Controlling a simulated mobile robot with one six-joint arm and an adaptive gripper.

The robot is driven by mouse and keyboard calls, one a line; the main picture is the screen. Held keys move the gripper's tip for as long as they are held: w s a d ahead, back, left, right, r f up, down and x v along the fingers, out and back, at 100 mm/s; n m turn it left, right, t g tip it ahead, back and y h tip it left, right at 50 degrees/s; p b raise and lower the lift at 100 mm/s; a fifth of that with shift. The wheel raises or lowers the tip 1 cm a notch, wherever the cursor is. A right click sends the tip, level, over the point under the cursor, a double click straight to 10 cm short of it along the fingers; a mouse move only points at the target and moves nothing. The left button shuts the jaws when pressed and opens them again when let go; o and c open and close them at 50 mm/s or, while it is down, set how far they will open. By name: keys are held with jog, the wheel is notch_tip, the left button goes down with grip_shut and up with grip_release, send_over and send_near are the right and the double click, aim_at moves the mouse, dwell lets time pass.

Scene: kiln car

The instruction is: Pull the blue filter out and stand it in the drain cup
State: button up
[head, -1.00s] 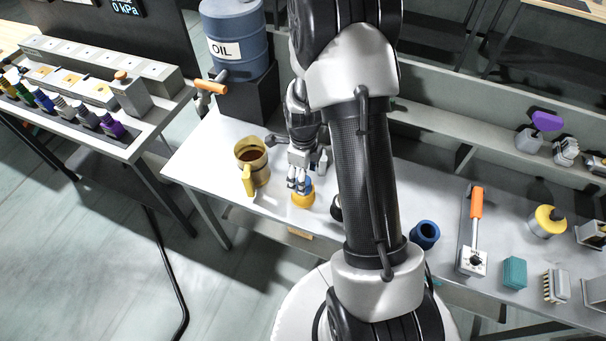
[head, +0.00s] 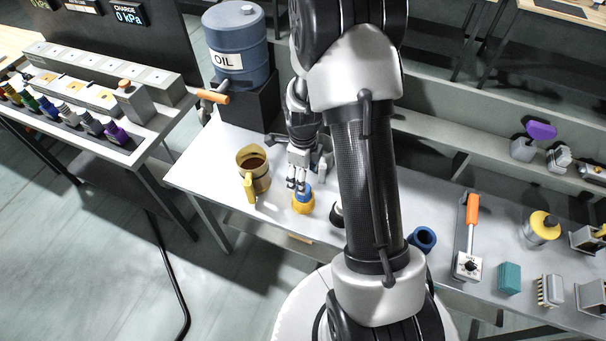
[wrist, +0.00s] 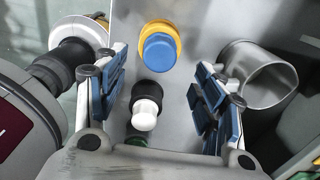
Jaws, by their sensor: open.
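The blue filter (head: 305,190) stands upright in a yellow ring-shaped seat (head: 303,206) on the bench. In the wrist view the filter's round blue top (wrist: 158,52) shows ahead of the fingers, inside the yellow rim (wrist: 161,29). My gripper (head: 297,187) is open and empty, close beside the filter in the head view. An open grey metal cup (wrist: 268,78) is at the right there. I cannot tell surely whether it is the drain cup.
A brass-coloured jug (head: 252,171) with a yellow handle stands left of the filter. A small white-capped bottle (wrist: 146,112) is near the fingers. A blue oil drum (head: 236,42) stands behind. A dark blue cup (head: 422,239) and an orange-handled lever (head: 472,212) are right of my arm.

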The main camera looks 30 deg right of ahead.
jog(key=shift+r+p, duration=0.35)
jog(key=shift+r, duration=0.3)
jog(key=shift+r, duration=0.35)
jog(key=s+a+r+n+t+b, duration=0.15)
jog(key=r+n, duration=0.25)
jog(key=r, duration=0.5)
jog(key=s+a+r+n, duration=0.2)
jog(key=a+r+n, duration=0.1)
jog(key=r, duration=0.6)
jog(key=s+a+r+n+t+b, duration=0.1)
jog(key=s+a+n, duration=0.3)
jog(key=s+n, duration=0.4)
jog(key=s+a+r+n+t+b, duration=0.1)
jog(key=s+a+r+n, duration=0.3)
jog(key=s+n, duration=0.4)
jog(key=n+t, duration=0.1)
jog(key=n, duration=0.4)
jog(key=shift+s+r+b, duration=0.15)
jog(key=shift+r+b, duration=0.15)
jog(key=shift+b, duration=0.1)
